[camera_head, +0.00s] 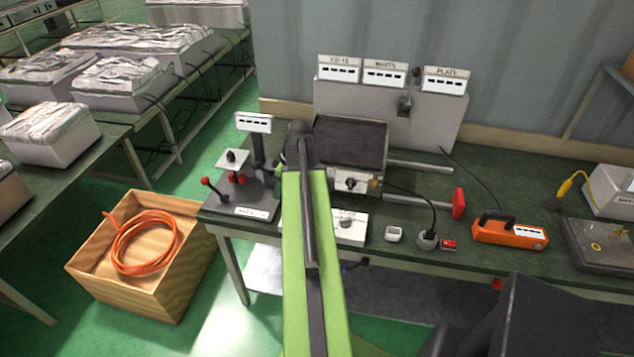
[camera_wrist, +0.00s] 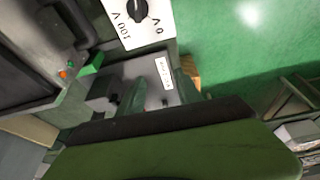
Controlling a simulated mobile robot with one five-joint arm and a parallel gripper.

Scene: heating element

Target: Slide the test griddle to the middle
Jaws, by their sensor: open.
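The test griddle (camera_head: 350,142) is a dark flat plate with a pale front panel carrying a knob. It sits at the left end of two metal rails (camera_head: 420,168) that run right to a red end block (camera_head: 459,203). In the wrist view, a dark plate, apparently the griddle (camera_wrist: 22,75), fills the left edge. My gripper (camera_wrist: 160,80) is open, its two green fingers apart over the grey lever base with a white label. I see nothing held between them. In the head view my arm hides the fingertips and the griddle's left edge.
A lever stand (camera_head: 240,200) is left of my arm. A white dial box (camera_head: 350,228), small white cup (camera_head: 393,234) and orange tool (camera_head: 510,232) line the bench front. Meters (camera_head: 384,72) stand behind. A wooden crate (camera_head: 140,255) with orange cable is on the floor.

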